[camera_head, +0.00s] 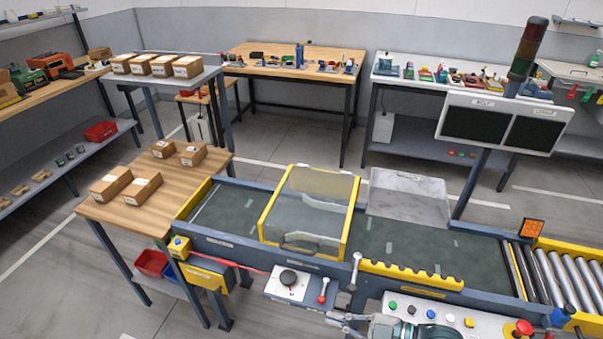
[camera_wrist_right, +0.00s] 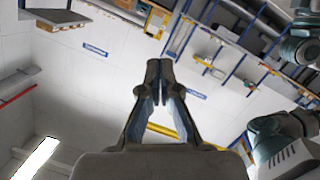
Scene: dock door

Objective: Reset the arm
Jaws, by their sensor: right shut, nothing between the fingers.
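My right gripper (camera_head: 336,319) shows at the bottom edge of the head view, just in front of the conveyor's control panels. Its arm comes in from the bottom, right of the gripper. In the right wrist view the two fingers (camera_wrist_right: 160,72) are together, with nothing between them. That view looks across to walls and distant shelving, tilted. Other grey-teal arm links of mine show at its right edge. My left gripper is not seen in the head view.
A conveyor (camera_head: 385,245) with a yellow-framed clear guard (camera_head: 310,212) runs across the front. A control panel with buttons (camera_head: 425,314) and a lever box (camera_head: 297,287) line its near side. A wooden table (camera_head: 125,216) with several cartons stands left. Open floor lies behind the conveyor.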

